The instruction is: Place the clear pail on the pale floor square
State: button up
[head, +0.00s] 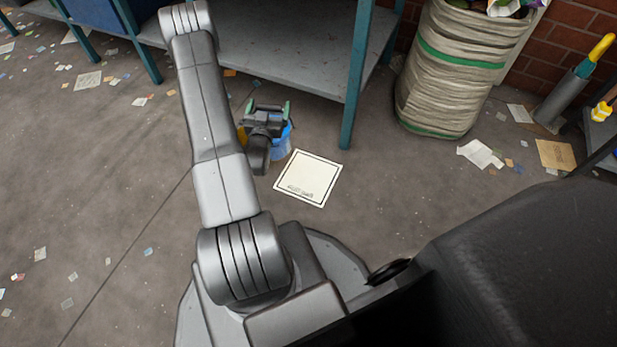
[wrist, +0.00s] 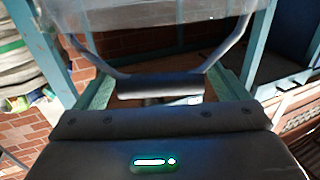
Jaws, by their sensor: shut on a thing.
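My gripper (head: 268,112) is low beside the shelf, seen past my arm in the head view. It is shut on the dark handle grip of the clear pail; the grip (wrist: 160,86) lies between the green fingers in the wrist view. The clear pail (head: 283,141) looks bluish and is partly hidden by my gripper. Its see-through body also shows at the top of the wrist view (wrist: 150,14). I cannot tell whether its bottom touches the floor. The pale floor square (head: 308,178), with a dark border and lettering, lies bare, just right of and nearer than the pail.
A teal-legged shelf (head: 290,50) stands behind the pail, with one leg (head: 355,80) near the square. A large striped sack (head: 450,75) stands at the back right. Paper scraps litter the floor. A small yellow thing (head: 241,134) shows beside my arm.

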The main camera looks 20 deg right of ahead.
jog(key=s+d+f+m+g+h, duration=0.4)
jog(key=s+d+f, duration=0.1)
jog(key=d+f, duration=0.5)
notch_tip(320, 180, down, 9)
jog(key=d+b, duration=0.1)
jog(key=b, duration=0.3)
jog(key=shift+s+r, duration=0.2)
jog(key=shift+s, duration=0.05)
jog(key=shift+f, duration=0.1)
jog(key=o, duration=1.7)
jog(key=shift+f, duration=0.1)
